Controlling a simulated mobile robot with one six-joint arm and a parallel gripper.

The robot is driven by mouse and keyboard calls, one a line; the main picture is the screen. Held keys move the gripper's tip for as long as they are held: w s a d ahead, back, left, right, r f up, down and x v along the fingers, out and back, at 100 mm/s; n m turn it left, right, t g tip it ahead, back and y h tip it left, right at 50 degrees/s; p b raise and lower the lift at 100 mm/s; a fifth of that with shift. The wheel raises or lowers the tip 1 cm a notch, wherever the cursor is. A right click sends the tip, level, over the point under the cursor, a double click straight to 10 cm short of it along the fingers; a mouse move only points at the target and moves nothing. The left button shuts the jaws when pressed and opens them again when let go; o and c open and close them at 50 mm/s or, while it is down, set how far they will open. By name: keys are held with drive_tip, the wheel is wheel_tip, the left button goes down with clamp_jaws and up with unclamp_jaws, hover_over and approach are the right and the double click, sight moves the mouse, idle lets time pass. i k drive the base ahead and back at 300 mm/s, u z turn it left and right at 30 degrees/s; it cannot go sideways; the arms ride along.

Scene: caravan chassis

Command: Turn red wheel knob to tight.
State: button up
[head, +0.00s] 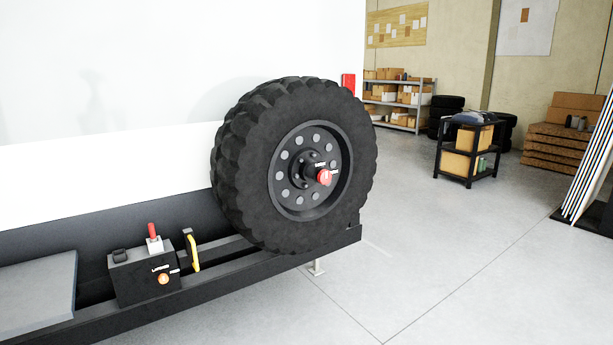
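The red wheel knob (325,177) sits at the hub of a spare wheel (245,190) with a chunky black tyre. The wheel stands upright against the white caravan wall, on the dark chassis frame. Small white labels show above and to the right of the knob, too small to read, so I cannot tell its setting. My gripper is not in view.
A dark control box (140,277) with a red-tipped switch (153,232) and an orange knob (163,279) stands on the chassis rail (250,279) at lower left. A yellow handle (194,252) is beside it. The floor (440,250) to the right is clear up to a black cart (468,157).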

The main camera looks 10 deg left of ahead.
sight(324, 176)
drive_tip(key=u, duration=0.5)
drive_tip(key=i, duration=0.6)
drive_tip(key=u, duration=0.75)
drive_tip(key=i, duration=0.7)
drive_tip(key=u, duration=0.35)
